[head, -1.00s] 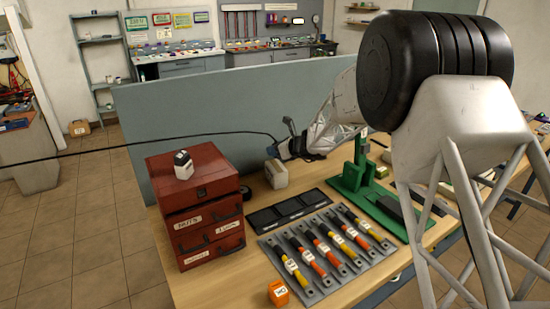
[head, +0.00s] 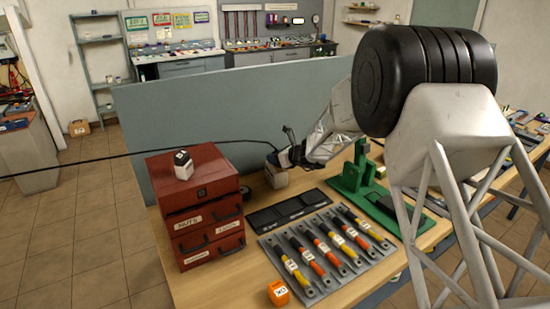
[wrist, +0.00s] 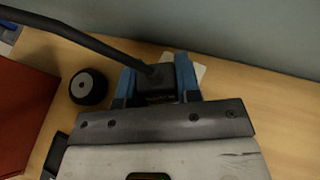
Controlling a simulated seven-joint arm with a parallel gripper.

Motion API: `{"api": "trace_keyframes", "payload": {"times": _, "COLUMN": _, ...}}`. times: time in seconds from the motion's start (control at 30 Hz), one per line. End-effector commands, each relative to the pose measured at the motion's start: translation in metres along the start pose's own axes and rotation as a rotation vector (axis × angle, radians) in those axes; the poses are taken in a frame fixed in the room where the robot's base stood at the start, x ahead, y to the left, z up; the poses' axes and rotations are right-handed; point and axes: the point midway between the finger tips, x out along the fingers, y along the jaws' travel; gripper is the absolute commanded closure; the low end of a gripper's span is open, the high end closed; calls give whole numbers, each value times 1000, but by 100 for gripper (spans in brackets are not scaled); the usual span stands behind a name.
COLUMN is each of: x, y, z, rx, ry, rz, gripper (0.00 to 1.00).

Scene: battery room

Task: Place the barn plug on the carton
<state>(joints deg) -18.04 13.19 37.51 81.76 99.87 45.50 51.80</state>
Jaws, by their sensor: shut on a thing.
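The barn plug (wrist: 168,82) is a black block with a thick black cable running off to the upper left in the wrist view. My gripper (wrist: 157,72) has blue fingers shut on both sides of the plug. In the head view my gripper (head: 279,158) is at the top of the carton (head: 275,179), a small pale box on the table near the grey partition. A pale corner of the carton (wrist: 197,70) shows behind the plug in the wrist view. The plug hides the rest. I cannot tell whether the plug touches the carton.
A red drawer cabinet (head: 206,222) with a small black-and-white block (head: 183,165) on top stands left. A black round roll (wrist: 88,87) lies beside the carton. A black tray (head: 290,211), a rack of coloured handles (head: 325,255) and a green stand (head: 372,192) are in front and right.

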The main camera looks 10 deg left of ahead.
Motion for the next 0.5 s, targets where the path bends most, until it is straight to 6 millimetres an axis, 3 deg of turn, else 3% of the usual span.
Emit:
{"api": "trace_keyframes", "payload": {"times": 0.07, "x": 1, "y": 0, "z": -2, "rx": 0, "ry": 0, "rz": 0, "gripper": 92}}
{"api": "trace_keyframes", "payload": {"times": 0.1, "x": 1, "y": 0, "z": -2, "rx": 0, "ry": 0, "rz": 0, "gripper": 67}}
{"api": "trace_keyframes", "payload": {"times": 0.27, "x": 1, "y": 0, "z": -2, "rx": 0, "ry": 0, "rz": 0, "gripper": 43}}
{"api": "trace_keyframes", "payload": {"times": 0.5, "x": 1, "y": 0, "z": -2, "rx": 0, "ry": 0, "rz": 0, "gripper": 43}}
